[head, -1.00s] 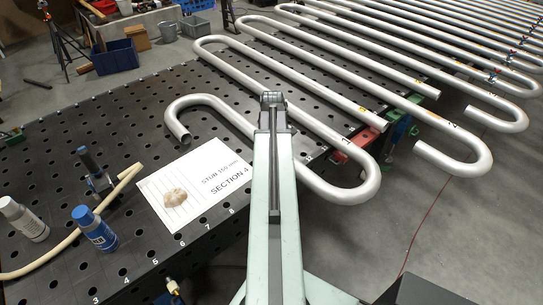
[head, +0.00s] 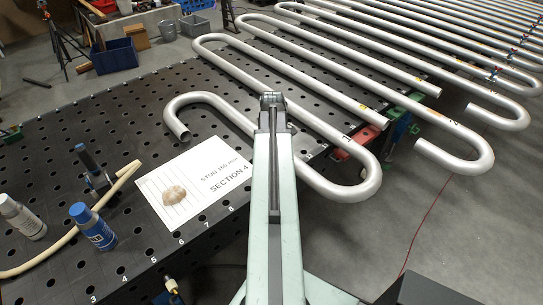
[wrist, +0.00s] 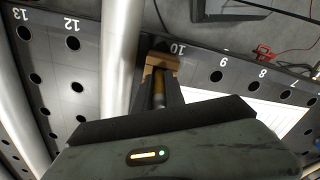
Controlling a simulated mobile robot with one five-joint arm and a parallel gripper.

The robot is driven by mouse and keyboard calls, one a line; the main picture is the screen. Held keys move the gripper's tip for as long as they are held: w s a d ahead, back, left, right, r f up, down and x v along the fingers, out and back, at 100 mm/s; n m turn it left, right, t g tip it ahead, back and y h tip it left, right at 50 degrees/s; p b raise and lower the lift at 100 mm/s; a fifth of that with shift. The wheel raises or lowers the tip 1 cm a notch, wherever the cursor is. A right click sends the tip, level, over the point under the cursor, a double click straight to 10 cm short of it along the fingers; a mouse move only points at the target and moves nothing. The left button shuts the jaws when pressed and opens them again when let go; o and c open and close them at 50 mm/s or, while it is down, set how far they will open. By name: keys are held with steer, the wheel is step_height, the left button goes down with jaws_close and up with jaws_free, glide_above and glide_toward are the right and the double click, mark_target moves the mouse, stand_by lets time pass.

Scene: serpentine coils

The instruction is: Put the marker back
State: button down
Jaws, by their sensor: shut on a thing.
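My gripper (head: 272,98) is at the end of my extended arm, over the perforated table by the near pipe bends. In the wrist view my gripper (wrist: 160,75) is shut on a slim cylinder with a yellow-brown side, which I take for the marker (wrist: 158,92). The fingers and palm hide most of it. A tan block-like piece shows at the fingertips. In the head view I cannot make out the marker.
A blue-handled clamp (head: 92,168) and a beige hose (head: 60,250) are at left. Serpentine pipes (head: 365,185) run beside and beyond my gripper.

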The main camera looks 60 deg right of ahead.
steer(key=shift+f, duration=0.1)
steer(key=c, duration=1.3)
jaws_free()
step_height(320, 180, up, 8)
steer(key=p, duration=0.8)
steer(key=shift+f, duration=0.1)
